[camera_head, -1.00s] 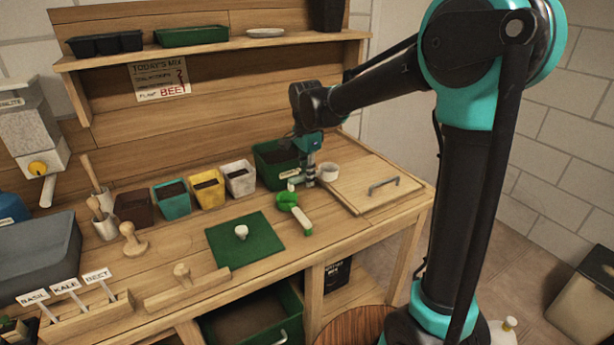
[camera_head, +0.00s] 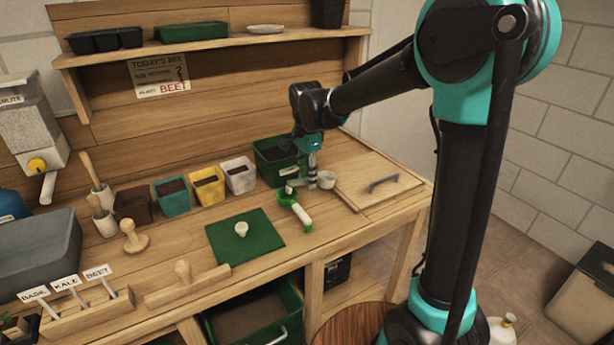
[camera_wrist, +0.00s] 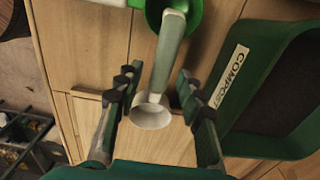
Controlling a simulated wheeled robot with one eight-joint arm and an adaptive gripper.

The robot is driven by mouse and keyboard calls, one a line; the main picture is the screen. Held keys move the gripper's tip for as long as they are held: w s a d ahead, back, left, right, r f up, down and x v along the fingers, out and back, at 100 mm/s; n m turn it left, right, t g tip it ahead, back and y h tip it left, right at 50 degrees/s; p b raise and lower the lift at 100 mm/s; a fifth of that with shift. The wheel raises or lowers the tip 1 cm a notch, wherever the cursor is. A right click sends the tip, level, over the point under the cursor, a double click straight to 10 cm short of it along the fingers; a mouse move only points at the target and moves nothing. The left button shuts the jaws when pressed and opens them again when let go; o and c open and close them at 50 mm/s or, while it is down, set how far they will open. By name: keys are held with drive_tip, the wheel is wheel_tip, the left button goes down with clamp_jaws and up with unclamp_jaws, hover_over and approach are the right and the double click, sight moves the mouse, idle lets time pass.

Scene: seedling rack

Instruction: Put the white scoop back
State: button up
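The white scoop (camera_head: 327,180) is at the right part of the bench, by the left edge of a wooden board. In the wrist view its round bowl (camera_wrist: 150,114) lies below and between my fingers, and its pale handle runs up over the green scoop's bowl (camera_wrist: 187,22). I cannot tell whether the two scoops touch. My gripper (camera_head: 304,182) is low over the bench. In the wrist view its fingers (camera_wrist: 158,78) are apart on either side of the white scoop's handle, with a visible gap on the left.
The green scoop (camera_head: 302,215) with a white handle lies just in front. A green compost bin (camera_head: 268,170) stands behind my gripper, and the wooden board (camera_head: 385,200) with a grey handle is to the right. Several pots stand left; a green mat (camera_head: 225,238) lies front left.

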sight(306, 178)
wheel_tip(306, 178, up, 13)
idle(0.6)
drive_tip(key=shift+s+a+r, duration=0.1)
drive_tip(key=shift+a, duration=0.1)
idle(1.0)
